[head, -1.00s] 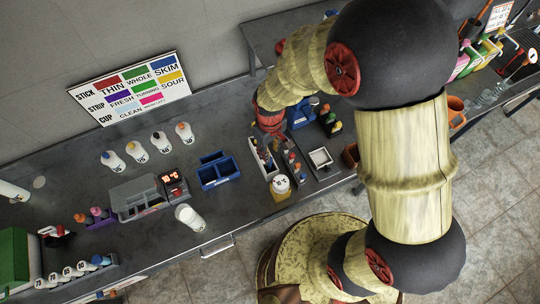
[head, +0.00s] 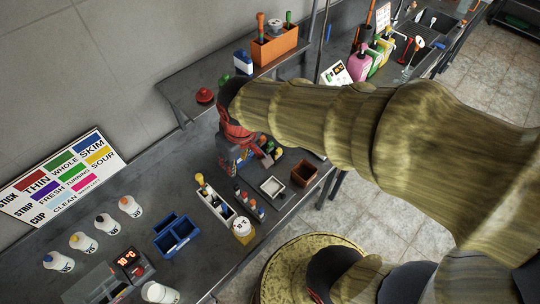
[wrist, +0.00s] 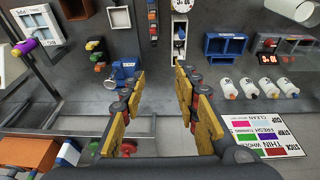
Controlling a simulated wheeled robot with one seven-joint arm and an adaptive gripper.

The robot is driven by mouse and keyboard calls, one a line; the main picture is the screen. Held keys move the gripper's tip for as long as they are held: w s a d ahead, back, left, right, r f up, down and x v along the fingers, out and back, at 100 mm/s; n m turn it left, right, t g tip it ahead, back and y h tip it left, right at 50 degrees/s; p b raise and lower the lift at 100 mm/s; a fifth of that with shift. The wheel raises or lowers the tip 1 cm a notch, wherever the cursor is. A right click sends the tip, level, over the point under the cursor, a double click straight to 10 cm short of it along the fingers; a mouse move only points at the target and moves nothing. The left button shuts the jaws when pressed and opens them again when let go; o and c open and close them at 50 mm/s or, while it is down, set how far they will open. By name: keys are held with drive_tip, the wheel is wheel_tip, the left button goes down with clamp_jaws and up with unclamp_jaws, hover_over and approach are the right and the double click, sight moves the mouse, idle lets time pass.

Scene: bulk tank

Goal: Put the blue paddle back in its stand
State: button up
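My gripper (wrist: 160,74) is open in the wrist view, with two yellow-faced fingers wide apart and only bare counter between them.
Blue bins (head: 178,238), a white caddy (head: 214,204), a white tray (head: 272,187) and a brown box (head: 304,173) crowd the counter. A sign leans on the wall.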

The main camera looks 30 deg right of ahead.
drive_tip(key=s+d+r+m+t, duration=0.2)
drive_tip(key=s+d+r, duration=0.3)
drive_tip(key=s+r, duration=0.4)
drive_tip(key=shift+m+t, duration=0.3)
drive_tip(key=shift+m, duration=0.3)
drive_tip(key=shift+w, duration=0.1)
wheel_tip(320, 180, down, 17)
drive_tip(key=b, duration=1.6)
drive_tip(key=shift+r+b, duration=0.2)
drive_tip(key=shift+b, duration=0.2)
